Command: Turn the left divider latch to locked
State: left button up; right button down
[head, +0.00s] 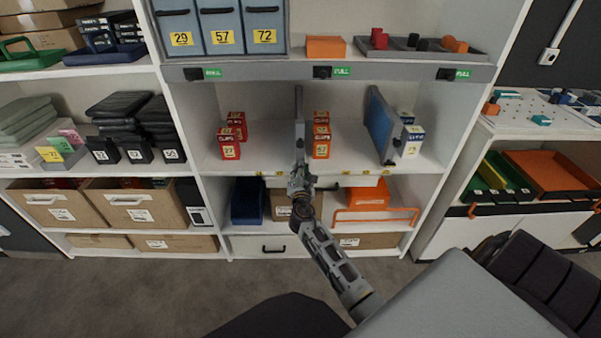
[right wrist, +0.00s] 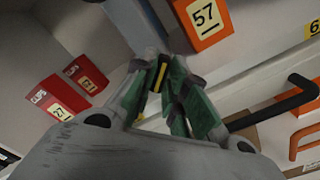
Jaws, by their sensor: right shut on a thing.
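The left divider (head: 299,108) stands upright on the middle shelf, seen nearly edge-on, between the red and orange boxes. My right gripper (head: 300,180) is at its front lower end, by the shelf's front edge. In the right wrist view, the green-padded fingers (right wrist: 165,85) are shut on a small dark piece with a yellow stripe, the latch (right wrist: 158,72). The fingers hide much of it, and I cannot tell its turn position. The blue-faced right divider (head: 380,125) stands farther right, tilted in the picture. My left gripper is not in view.
Red boxes (head: 230,140) stand left of the left divider and orange boxes (head: 321,145) close to its right. White boxes (head: 411,143) stand beyond the right divider. Below are a blue bin (head: 247,203) and an orange bin (head: 368,198). A grey rail (head: 280,73) runs above.

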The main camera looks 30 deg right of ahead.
pick_arm(q)
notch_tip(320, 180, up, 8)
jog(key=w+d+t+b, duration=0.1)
jog(key=b, duration=0.4)
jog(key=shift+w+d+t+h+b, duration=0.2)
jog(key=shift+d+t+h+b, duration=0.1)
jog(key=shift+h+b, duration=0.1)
pick_arm(e)
jog(key=shift+f+m, duration=0.2)
jog(key=shift+m, duration=3.9)
jog(key=c, duration=1.4)
grip_release()
jog(key=shift+r, duration=0.1)
jog(key=shift+c, duration=0.2)
jog(key=shift+s, duration=0.1)
jog(key=v, duration=0.7)
jog(key=shift+s, duration=0.2)
jog(key=shift+s, duration=0.1)
